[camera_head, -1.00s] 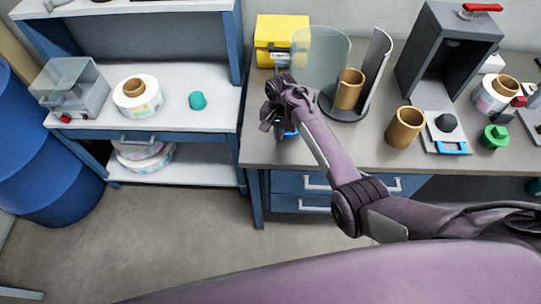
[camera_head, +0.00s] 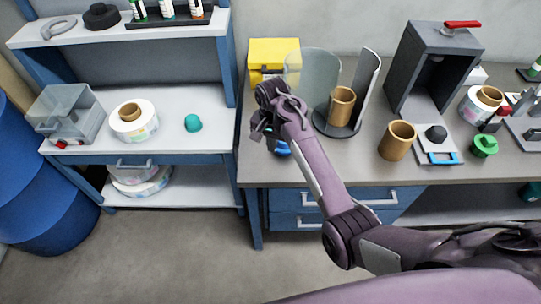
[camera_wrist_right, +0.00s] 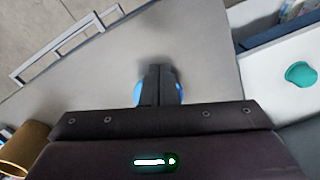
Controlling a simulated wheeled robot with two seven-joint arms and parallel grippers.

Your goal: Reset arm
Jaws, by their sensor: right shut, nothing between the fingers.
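My right arm reaches in from the lower right in the head view. Its gripper (camera_head: 262,134) is over the left end of the grey worktable (camera_head: 300,172). In the right wrist view the gripper fingers (camera_wrist_right: 160,88) are together and hold nothing. A blue object (camera_head: 281,148) is just below and beside the gripper in the head view. In the right wrist view its blue edges show on both sides of the fingers, which hide its middle. I cannot tell if the fingers touch it. My left gripper is not in view.
A yellow box (camera_head: 274,58), a curved clear guard (camera_head: 310,75) and a cardboard core (camera_head: 341,106) stand behind the arm. Another core (camera_head: 397,141) and a grey press (camera_head: 437,65) are to the right. A label reel (camera_head: 133,122) and teal knob (camera_head: 192,122) are on the left bench.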

